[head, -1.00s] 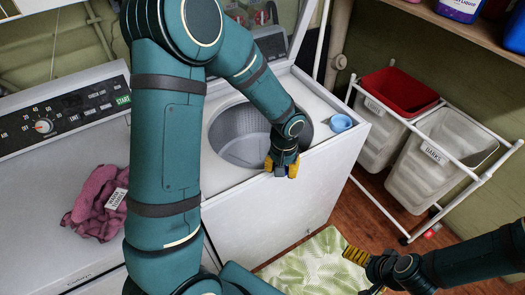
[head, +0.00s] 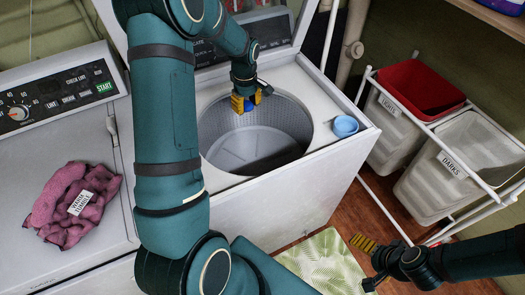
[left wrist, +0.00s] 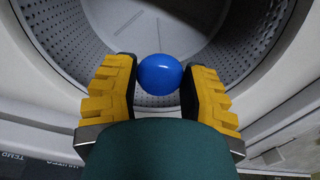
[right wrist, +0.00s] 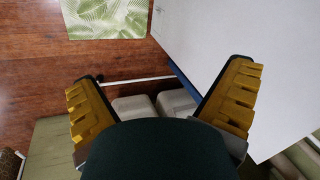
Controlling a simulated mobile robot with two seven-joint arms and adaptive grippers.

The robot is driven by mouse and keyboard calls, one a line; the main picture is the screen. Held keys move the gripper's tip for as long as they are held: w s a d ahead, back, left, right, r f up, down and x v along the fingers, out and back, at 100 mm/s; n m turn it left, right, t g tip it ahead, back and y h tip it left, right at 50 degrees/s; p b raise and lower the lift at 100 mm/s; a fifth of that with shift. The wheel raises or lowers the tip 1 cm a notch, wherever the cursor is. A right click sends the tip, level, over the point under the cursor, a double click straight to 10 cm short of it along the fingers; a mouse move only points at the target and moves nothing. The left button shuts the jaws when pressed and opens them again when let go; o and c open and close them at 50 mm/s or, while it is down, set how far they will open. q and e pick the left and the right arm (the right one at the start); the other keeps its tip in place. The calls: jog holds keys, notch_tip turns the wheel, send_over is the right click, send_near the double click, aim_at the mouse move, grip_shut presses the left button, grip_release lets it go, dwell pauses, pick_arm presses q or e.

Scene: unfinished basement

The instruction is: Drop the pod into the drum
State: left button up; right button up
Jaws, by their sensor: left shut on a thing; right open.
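The drum (head: 235,152) is the perforated metal tub in the top of the right-hand washer, with its lid up. My left gripper (head: 246,101) is over the back part of the drum opening. In the left wrist view it is shut on a round blue pod (left wrist: 160,74), held between the yellow fingertips with the drum wall behind. In the head view the fingers mostly hide the pod. My right gripper (head: 366,262) is open and empty, low over the floor right of the washer; its spread fingers show in the right wrist view (right wrist: 165,100).
A light blue cup (head: 344,126) stands on the washer's right rim. A pink cloth (head: 72,203) lies on the left machine. A rack with a red-lined hamper (head: 419,88) and a white hamper (head: 482,150) stands at right. A green leaf-pattern mat (head: 322,262) lies on the floor.

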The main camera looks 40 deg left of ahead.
pick_arm(q)
notch_tip(320, 180, down, 10)
jog(key=b, duration=0.7)
pick_arm(e)
notch_tip(320, 180, down, 8)
jog(key=s, duration=0.1)
jog(key=shift+a+f, duration=0.15)
jog(key=shift+f, duration=0.1)
pick_arm(q)
jog(key=shift+s, duration=0.1)
jog(key=o, duration=0.9)
notch_tip(320, 180, up, 12)
